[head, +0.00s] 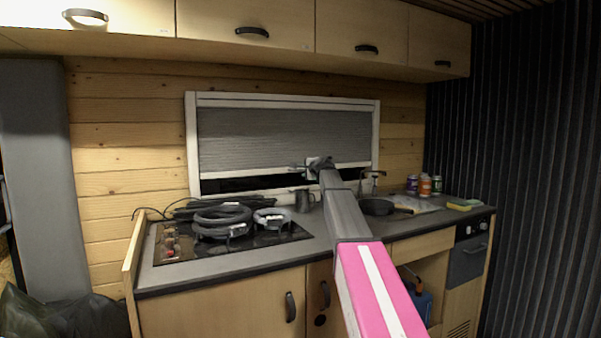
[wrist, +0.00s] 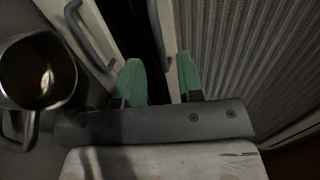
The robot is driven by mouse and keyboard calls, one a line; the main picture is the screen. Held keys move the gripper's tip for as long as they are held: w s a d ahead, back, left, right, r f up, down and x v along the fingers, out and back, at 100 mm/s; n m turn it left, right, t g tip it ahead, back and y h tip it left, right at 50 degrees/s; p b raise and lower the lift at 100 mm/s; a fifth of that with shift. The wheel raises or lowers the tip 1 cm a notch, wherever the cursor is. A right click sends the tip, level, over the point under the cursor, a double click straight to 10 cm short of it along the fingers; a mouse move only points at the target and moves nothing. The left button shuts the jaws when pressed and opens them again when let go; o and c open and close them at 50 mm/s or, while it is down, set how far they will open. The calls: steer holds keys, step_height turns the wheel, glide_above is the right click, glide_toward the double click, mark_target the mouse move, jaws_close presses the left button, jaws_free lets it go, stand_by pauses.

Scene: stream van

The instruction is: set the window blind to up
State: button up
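The window blind (head: 265,140) is a grey pleated sheet in a white frame (head: 191,140). It is drawn most of the way down, with a dark strip of window below its pale bottom rail. In the wrist view the pleated blind (wrist: 250,60) fills the right side, and its pale bottom rail (wrist: 167,45) runs down toward the gap between my fingertips. My gripper (wrist: 160,82) has two green fingertips standing apart, with the rail's end between or just beyond them; contact is unclear. In the head view my gripper (head: 314,165) is at the blind's lower edge, partly hidden by my arm.
A metal mug (head: 303,200) stands close below my gripper; it also shows in the wrist view (wrist: 38,75). A pan (head: 377,207), a tap and several small containers are at right. Cupboards (head: 360,30) hang above.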

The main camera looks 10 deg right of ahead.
mark_target(297, 116)
steer(key=x, duration=0.5)
steer(key=shift+w+a, duration=0.15)
steer(key=shift+w, duration=0.15)
steer(key=shift+c, duration=0.3)
jaws_close()
step_height(297, 116, up, 26)
steer(key=shift+r, duration=0.1)
